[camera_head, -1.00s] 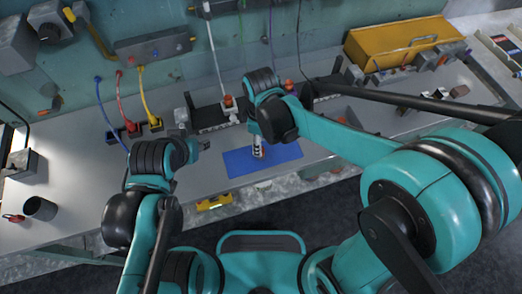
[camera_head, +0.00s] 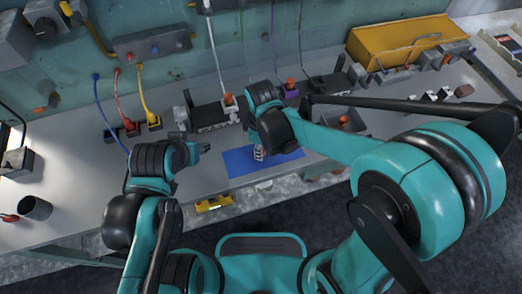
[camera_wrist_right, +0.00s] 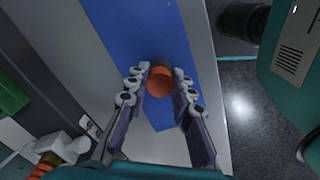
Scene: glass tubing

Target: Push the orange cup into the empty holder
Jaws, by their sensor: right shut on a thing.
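The orange cup (camera_wrist_right: 160,80) sits between the fingertips of my right gripper (camera_wrist_right: 160,92) in the right wrist view, with the blue mat (camera_wrist_right: 130,30) behind it. My right gripper is shut on the cup. In the head view my right gripper (camera_head: 259,153) points down over the blue mat (camera_head: 238,165), and the cup is not clearly visible there. My left gripper (camera_head: 203,147) is left of the mat, and its jaws are too small to read. I cannot tell which holder is the empty one.
A black holder with an orange-topped plug (camera_head: 228,99) stands behind the mat. Another orange top (camera_head: 290,86) is further right. A yellow box (camera_head: 395,45) stands at the back right. A yellow level (camera_head: 214,203) lies near the front edge.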

